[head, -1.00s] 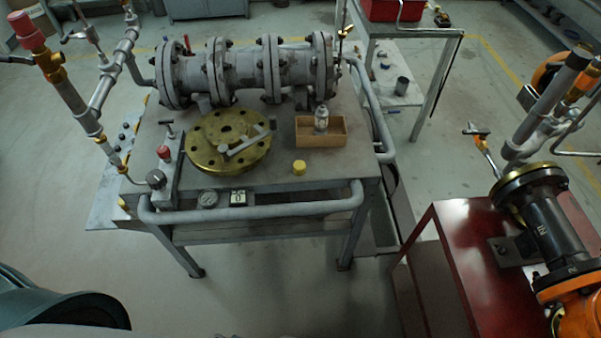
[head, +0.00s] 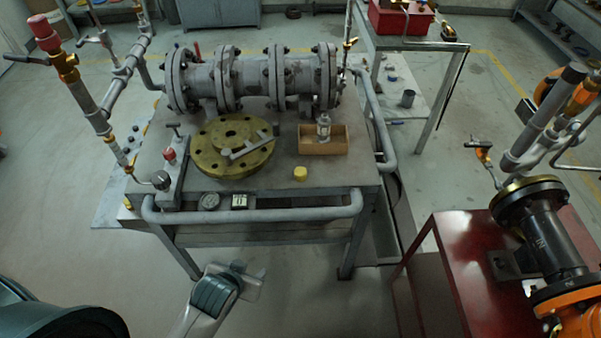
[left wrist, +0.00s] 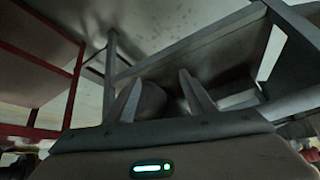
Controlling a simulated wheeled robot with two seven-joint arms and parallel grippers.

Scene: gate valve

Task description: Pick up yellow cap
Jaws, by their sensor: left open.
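The small yellow cap (head: 300,174) stands on the grey workbench top (head: 332,180), near its front edge and in front of a wooden box. My left gripper (head: 252,276) is low in front of the bench in the head view, below the tabletop and well apart from the cap. In the left wrist view its two fingers (left wrist: 162,88) are spread with nothing seen held between them. The cap cannot be made out in the left wrist view. My right gripper is not in view.
A grey pipe rail (head: 265,214) runs along the bench front, between my left gripper and the tabletop. A brass flange (head: 215,160) with a wrench lies left of the cap. The wooden box (head: 330,148) holds a small metal part. A red table (head: 460,235) stands at right.

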